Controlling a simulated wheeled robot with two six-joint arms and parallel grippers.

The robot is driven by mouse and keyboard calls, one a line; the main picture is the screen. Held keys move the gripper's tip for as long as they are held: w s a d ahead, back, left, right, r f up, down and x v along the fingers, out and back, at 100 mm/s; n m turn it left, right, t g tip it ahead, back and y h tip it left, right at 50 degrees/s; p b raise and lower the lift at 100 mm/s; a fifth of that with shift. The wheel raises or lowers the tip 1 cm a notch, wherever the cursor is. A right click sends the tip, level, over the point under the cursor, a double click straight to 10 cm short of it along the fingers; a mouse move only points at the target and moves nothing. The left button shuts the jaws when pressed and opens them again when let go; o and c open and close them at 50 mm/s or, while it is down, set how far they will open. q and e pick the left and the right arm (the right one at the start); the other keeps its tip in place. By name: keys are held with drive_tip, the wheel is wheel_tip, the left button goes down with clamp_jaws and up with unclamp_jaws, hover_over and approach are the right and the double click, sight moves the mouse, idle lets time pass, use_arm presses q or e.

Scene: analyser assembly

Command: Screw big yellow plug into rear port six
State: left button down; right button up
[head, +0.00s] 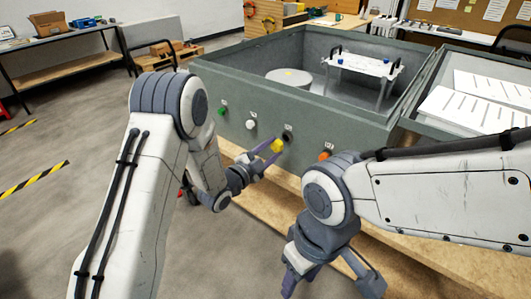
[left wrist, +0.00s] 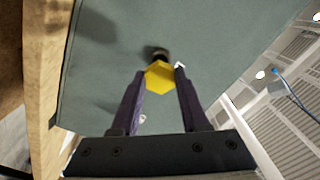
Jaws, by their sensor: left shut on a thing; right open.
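The big yellow plug (head: 277,145) is held at the fingertips of my left gripper (head: 268,152), in front of the grey box wall. In the left wrist view the yellow plug (left wrist: 160,77) shows its hexagonal head between the two fingers of the left gripper (left wrist: 159,84). A dark port (head: 288,135) on the wall is just beyond the plug; it also shows in the left wrist view (left wrist: 156,53). I cannot tell whether the plug touches it. The label above the port is too small to read. My right gripper (head: 328,283) is open and empty, low at the front.
The grey box (head: 345,132) stands on a wooden bench (head: 410,240). Its wall also bears a green plug (head: 221,111), a white plug (head: 250,125) and an orange plug (head: 325,155). A round drum (head: 288,77) and a white rack (head: 366,64) are inside the box.

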use_arm(q)
drive_tip(key=n+p, duration=0.3)
drive_tip(key=shift+w+d+r, duration=0.15)
drive_tip(key=shift+r, duration=0.05)
drive_tip(key=n+p, duration=0.2)
drive_tip(key=n, duration=0.1)
drive_tip(key=shift+w+d, duration=0.1)
drive_tip(key=shift+w, duration=0.05)
drive_tip(key=n+p, duration=0.3)
drive_tip(key=n, duration=0.1)
drive_tip(key=shift+w+d, duration=0.1)
drive_tip(key=shift+w, duration=0.05)
drive_tip(key=shift+n+p, duration=0.3)
drive_tip(key=shift+n, duration=0.6)
drive_tip(key=shift+f+n+b, duration=0.2)
drive_tip(key=shift+n+b, duration=0.15)
drive_tip(key=shift+n, duration=0.35)
drive_tip(key=shift+w+d+n, duration=0.1)
drive_tip(key=shift+w+n, duration=0.05)
drive_tip(key=shift+n, duration=0.65)
drive_tip(key=n, duration=0.4)
drive_tip(key=shift+w+d, duration=0.1)
drive_tip(key=n, duration=0.4)
drive_tip(key=shift+w, duration=0.1)
